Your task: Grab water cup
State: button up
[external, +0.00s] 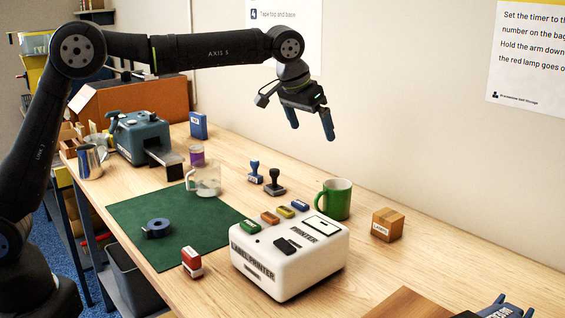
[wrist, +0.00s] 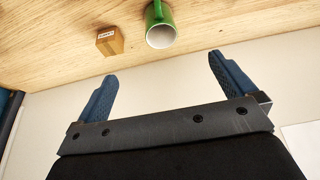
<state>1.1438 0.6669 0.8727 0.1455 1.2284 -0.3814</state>
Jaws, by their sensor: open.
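A clear glass cup (external: 203,179) with a handle stands upright at the back edge of the green mat (external: 140,216). A green mug (external: 338,199) stands upright on the table behind the label printer; in the wrist view it shows its open mouth (wrist: 161,36). I cannot tell from the look alone which one is the water cup. My gripper (external: 311,130) is open and empty, high above the table near the wall, above and behind both cups. Its fingers also show in the wrist view (wrist: 162,68), apart with nothing between them.
The white label printer (external: 288,262) stands in front of the green mug.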

dwell(0.3)
jog(key=c, duration=0.9)
jog(key=n+g+y, duration=0.3)
jog(key=n, duration=1.4)
send_over(203, 180)
jog(key=a, duration=0.4)
notch_tip(203, 180, down, 6)
jog(key=r, duration=0.1)
jog(key=f, duration=1.7)
jog(key=shift+s+d+f, duration=0.2)
jog(key=shift+d+f, duration=0.05)
jog(key=shift+d, duration=0.1)
